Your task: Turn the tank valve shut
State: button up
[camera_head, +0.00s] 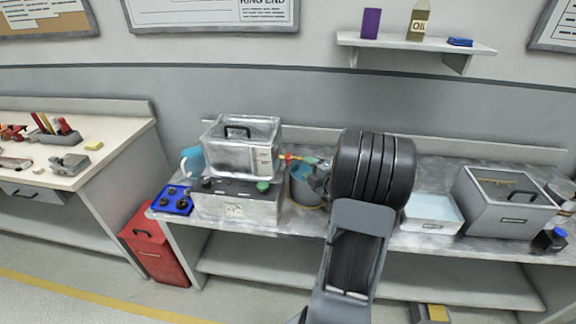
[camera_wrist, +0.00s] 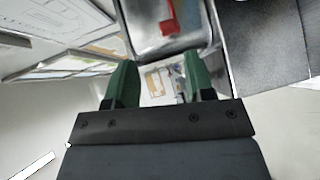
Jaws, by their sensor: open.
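A silvery metal tank (camera_head: 228,158) with a black-handled lid stands on a grey box on the bench. A small red valve handle (camera_head: 287,157) shows at its right side. In the wrist view a red lever (camera_wrist: 169,18) lies in front of a shiny metal face (camera_wrist: 142,25) at the top. My gripper (camera_wrist: 158,80) is open, its two green fingers apart with nothing between them. The red lever is above the fingertips in that picture, apart from them. In the head view my gripper (camera_head: 318,172) is right of the valve, mostly hidden by my arm. Whether the valve is open cannot be told.
A round grey container (camera_head: 303,188) stands right below the valve, close to my gripper. A blue tray (camera_head: 176,199) lies at the left. A white basin (camera_head: 432,212) and a grey lidded box (camera_head: 490,208) stand at the right. A red bin (camera_head: 155,245) is on the floor.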

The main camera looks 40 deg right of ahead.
aim_at(290, 160)
jog(key=w+n+y, duration=0.1)
jog(key=w, duration=0.2)
jog(key=w+f+t+p, duration=0.1)
jog(key=w, duration=0.3)
jog(key=w+a+f+n+y+p, duration=0.1)
jog(key=w, duration=0.2)
jog(key=shift+w+f+n+y, duration=0.15)
jog(key=shift+w+n+y, duration=0.15)
grip_shut()
dwell(0.6)
